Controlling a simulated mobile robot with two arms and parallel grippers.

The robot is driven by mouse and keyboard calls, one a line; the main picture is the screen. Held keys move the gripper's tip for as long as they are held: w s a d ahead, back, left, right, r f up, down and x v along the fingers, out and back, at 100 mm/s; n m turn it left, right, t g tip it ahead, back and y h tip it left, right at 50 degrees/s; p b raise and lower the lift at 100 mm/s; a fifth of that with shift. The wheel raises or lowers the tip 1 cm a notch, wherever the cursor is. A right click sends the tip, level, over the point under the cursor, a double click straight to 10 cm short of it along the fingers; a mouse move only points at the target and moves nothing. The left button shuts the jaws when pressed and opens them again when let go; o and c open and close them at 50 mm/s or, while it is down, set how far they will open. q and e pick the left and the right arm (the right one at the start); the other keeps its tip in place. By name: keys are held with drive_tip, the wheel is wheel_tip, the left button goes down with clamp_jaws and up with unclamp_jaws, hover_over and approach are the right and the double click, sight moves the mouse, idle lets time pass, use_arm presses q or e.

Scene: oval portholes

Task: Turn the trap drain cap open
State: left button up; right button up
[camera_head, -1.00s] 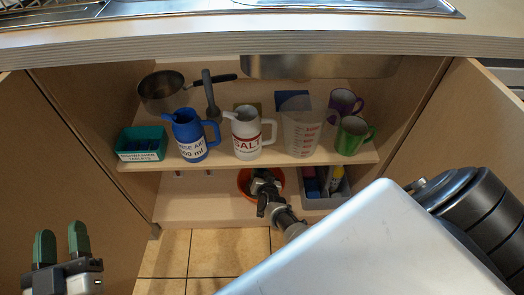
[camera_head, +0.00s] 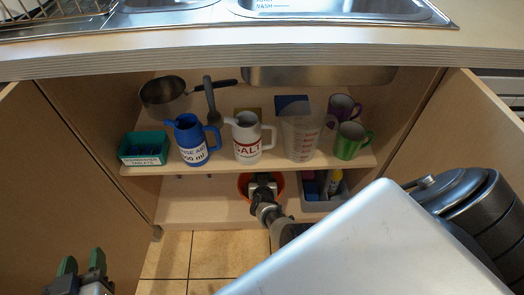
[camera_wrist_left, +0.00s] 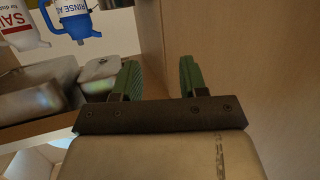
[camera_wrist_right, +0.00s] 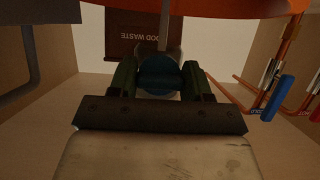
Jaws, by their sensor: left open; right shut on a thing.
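The trap drain cap, a round teal piece (camera_wrist_right: 160,76), sits between the fingers of my right gripper (camera_wrist_right: 165,82) in the right wrist view. The fingers are shut on it from both sides and hide its edges. In the head view my right gripper (camera_head: 263,187) is in the lower part of the cupboard, over an orange bucket (camera_head: 244,184). The cap is hidden there. My left gripper (camera_head: 82,264) is open and empty at the lower left, outside the cupboard. Its spread green fingers also show in the left wrist view (camera_wrist_left: 157,80).
Blue (camera_head: 191,140) and white (camera_head: 247,138) jugs, a measuring jug (camera_head: 301,138), mugs and a pan crowd the middle shelf (camera_head: 225,164). A grey caddy (camera_head: 318,204) stands beside the bucket. Orange pipes with a blue valve handle (camera_wrist_right: 277,97) are at the right in the right wrist view.

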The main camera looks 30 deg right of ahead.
drive_tip(key=o, duration=0.9)
use_arm(q)
drive_tip(key=s+a+f+g+y+p, duration=0.1)
drive_tip(key=s+a+f+g+p, duration=0.1)
drive_tip(key=s+g+p, duration=0.3)
drive_tip(key=s+a+f+g+y+p, duration=0.2)
drive_tip(key=s+a+f+g, duration=0.1)
drive_tip(key=s+g, duration=0.35)
drive_tip(key=p+x, duration=0.1)
drive_tip(key=x, duration=0.6)
drive_tip(key=shift+s+d+n, duration=0.3)
drive_tip(key=shift+d, duration=0.05)
use_arm(e)
drive_tip(key=v, duration=1)
drive_tip(key=shift+s+a+r, duration=0.15)
drive_tip(key=shift+s+a, duration=0.1)
